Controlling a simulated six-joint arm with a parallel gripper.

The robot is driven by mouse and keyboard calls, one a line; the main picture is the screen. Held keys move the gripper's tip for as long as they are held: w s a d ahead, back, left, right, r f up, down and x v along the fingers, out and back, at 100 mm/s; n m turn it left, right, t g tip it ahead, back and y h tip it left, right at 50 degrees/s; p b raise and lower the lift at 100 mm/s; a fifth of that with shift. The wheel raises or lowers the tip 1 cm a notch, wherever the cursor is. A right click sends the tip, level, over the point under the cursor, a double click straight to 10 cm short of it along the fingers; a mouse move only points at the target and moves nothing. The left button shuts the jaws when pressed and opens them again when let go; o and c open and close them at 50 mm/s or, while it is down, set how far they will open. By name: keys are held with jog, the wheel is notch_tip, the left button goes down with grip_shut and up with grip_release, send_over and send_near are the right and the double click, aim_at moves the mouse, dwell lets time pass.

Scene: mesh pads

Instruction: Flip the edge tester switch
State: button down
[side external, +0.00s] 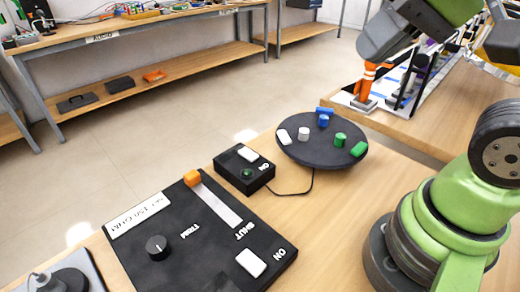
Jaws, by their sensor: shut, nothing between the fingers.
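No part is clearly labelled as the edge tester. A small black box (244,169) stands mid-table with a white rocker switch (248,154), a green round button or lamp (247,172) and an ON mark. Nearer, a large black panel (205,245) carries a second white rocker (251,262) marked ON, an orange slider knob (192,178) on a pale track and a black dial (157,247). My gripper (401,98) is at the upper right, below my grey wrist, shut and well apart from both switches. Its fingertips are hard to pick out against the clutter.
A round dark disc (322,157) behind the small box bears several white, green and blue pieces. A thin black cable (309,187) runs between box and disc. An orange tool-like thing (369,77) stands on the far table. Wooden benches line the back.

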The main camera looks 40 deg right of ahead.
jog(key=w+m+g, duration=0.2)
jog(key=w+m, duration=0.1)
jog(key=w, duration=0.3)
jog(key=m+g+h, duration=0.2)
jog(key=m+g, duration=0.3)
jog(key=m, duration=0.5)
send_over(253, 156)
notch_tip(253, 156, down, 13)
notch_tip(253, 156, down, 14)
jog(key=shift+r, duration=0.1)
